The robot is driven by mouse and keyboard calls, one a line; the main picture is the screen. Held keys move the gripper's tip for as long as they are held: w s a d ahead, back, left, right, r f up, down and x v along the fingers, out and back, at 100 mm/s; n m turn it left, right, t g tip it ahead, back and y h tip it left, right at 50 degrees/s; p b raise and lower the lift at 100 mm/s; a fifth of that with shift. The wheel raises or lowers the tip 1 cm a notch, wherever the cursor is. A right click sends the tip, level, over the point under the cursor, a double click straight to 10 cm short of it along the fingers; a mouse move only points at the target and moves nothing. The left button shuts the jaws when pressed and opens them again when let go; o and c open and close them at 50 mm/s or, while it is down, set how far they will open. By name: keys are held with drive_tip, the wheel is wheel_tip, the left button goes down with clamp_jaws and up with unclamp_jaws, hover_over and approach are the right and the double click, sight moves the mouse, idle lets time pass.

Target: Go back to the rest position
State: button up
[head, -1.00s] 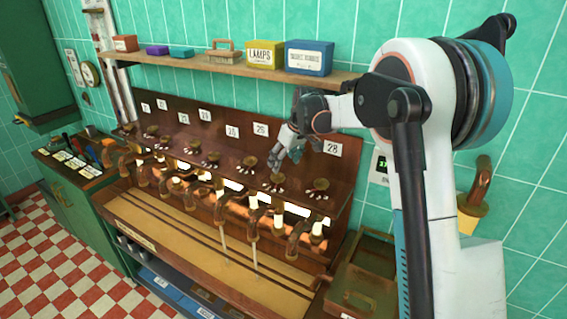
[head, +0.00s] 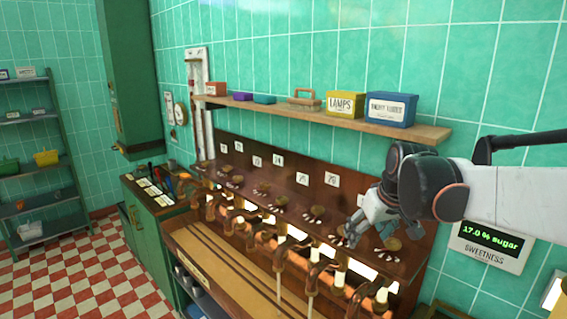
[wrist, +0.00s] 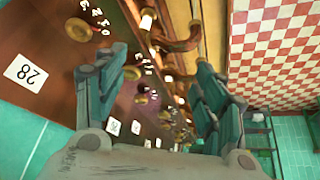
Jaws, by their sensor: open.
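My gripper (head: 366,222) is at the right end of the copper-piped bench, in front of its brown back panel (head: 318,205). In the wrist view its two teal fingers (wrist: 150,100) are spread apart, with nothing between them. Past the fingers, the wrist view shows the panel with its brass knobs and number cards, turned on its side. In the head view my arm comes in from the right edge. The gripper's fingertips hang close to the knobs; I cannot tell whether they touch anything.
A wooden shelf (head: 290,109) with a yellow LAMPS box (head: 345,103) and a blue box (head: 390,109) runs above the bench. A sweetness display (head: 488,243) hangs on the right wall. A green cabinet (head: 150,220) stands at left. The checkered floor (head: 80,270) is clear.

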drive_tip(key=s+f+m+t+b, duration=0.1)
drive_tip(key=s+f+b, duration=0.2)
drive_tip(key=s, duration=0.9)
drive_tip(key=s+f+m+h+b, duration=0.1)
drive_tip(key=s+f+m+b, duration=0.1)
drive_tip(key=s+f, duration=0.7)
drive_tip(key=s+b, duration=0.1)
drive_tip(key=s, duration=0.2)
drive_tip(key=shift+s+a+t, duration=0.25)
drive_tip(key=shift+s+t, duration=0.05)
drive_tip(key=shift+t, duration=0.1)
